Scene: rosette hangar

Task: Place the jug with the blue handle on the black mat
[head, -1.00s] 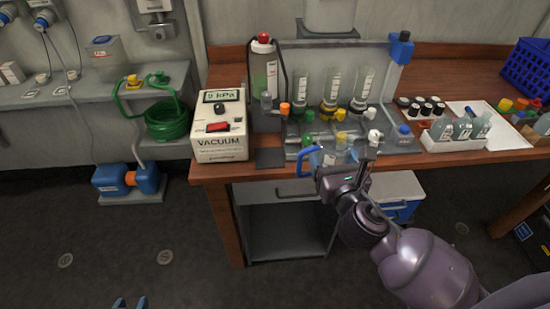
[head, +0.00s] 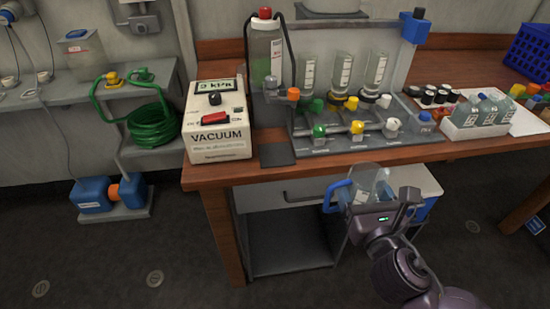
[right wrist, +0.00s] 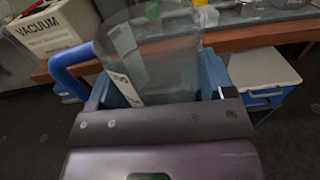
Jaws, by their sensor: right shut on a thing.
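The clear jug (head: 372,184) with the blue handle (head: 337,196) is held in front of the table's front edge, and looks roughly upright. My right gripper (head: 371,200) is shut on the jug's body, with the handle sticking out to the left. In the right wrist view the clear jug (right wrist: 155,62) stands between the blue fingers of my gripper (right wrist: 165,88), with the blue handle (right wrist: 66,68) at left. The black mat (head: 277,154) lies bare on the table, up and left of the jug. My left gripper is not in view.
The vacuum box (head: 216,122) stands just left of the mat. A valve rack (head: 350,140) with coloured knobs stands to its right, and a capped bottle (head: 266,55) behind.

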